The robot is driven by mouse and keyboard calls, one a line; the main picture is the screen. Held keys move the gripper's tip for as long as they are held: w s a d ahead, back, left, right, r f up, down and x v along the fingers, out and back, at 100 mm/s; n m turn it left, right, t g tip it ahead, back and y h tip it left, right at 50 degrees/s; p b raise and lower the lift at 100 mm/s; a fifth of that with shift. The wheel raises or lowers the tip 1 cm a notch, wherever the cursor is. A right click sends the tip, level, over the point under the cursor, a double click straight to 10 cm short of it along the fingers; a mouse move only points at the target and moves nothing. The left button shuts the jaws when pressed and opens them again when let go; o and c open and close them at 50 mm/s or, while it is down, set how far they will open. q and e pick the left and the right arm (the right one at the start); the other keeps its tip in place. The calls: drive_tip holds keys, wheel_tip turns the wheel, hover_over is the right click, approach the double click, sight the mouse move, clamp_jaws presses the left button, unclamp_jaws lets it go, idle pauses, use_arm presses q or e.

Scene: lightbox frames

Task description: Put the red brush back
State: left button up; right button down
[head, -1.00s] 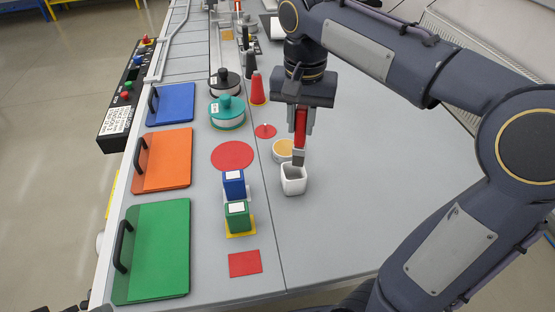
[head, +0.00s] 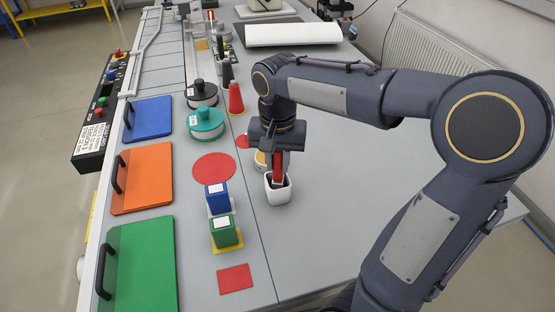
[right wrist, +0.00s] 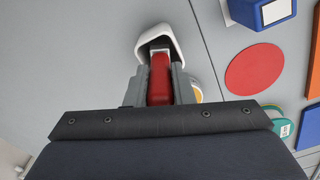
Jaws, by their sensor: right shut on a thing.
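The red brush (head: 277,168) is upright, held in my right gripper (head: 278,172), which is shut on it. The brush's lower end is inside the mouth of a small white square cup (head: 279,195) on the table; whether it touches the bottom is hidden. In the right wrist view the red brush (right wrist: 160,78) lies between the two grey fingers (right wrist: 160,88), and its far end goes into the white cup (right wrist: 150,35). My left gripper is not in view.
A round tub with a tan top (head: 261,160) stands right behind the cup. The table's right side is clear.

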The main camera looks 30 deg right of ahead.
drive_tip(key=c, duration=1.3)
unclamp_jaws()
drive_tip(key=shift+o, duration=0.2)
wheel_tip(320, 180, up, 12)
drive_tip(key=shift+p, duration=0.35)
drive_tip(key=s+a+f+n+t+y, duration=0.2)
drive_tip(key=s+f, duration=0.4)
drive_tip(key=s, duration=0.2)
drive_tip(key=s+a+f+n+t+y, duration=0.1)
drive_tip(key=s+a+f+n+t, duration=0.1)
drive_tip(key=s+f, duration=0.5)
drive_tip(key=shift+s+f+n+t+y, duration=0.2)
drive_tip(key=shift+s+n+t+y, duration=0.2)
drive_tip(key=shift+s+n+t, duration=0.4)
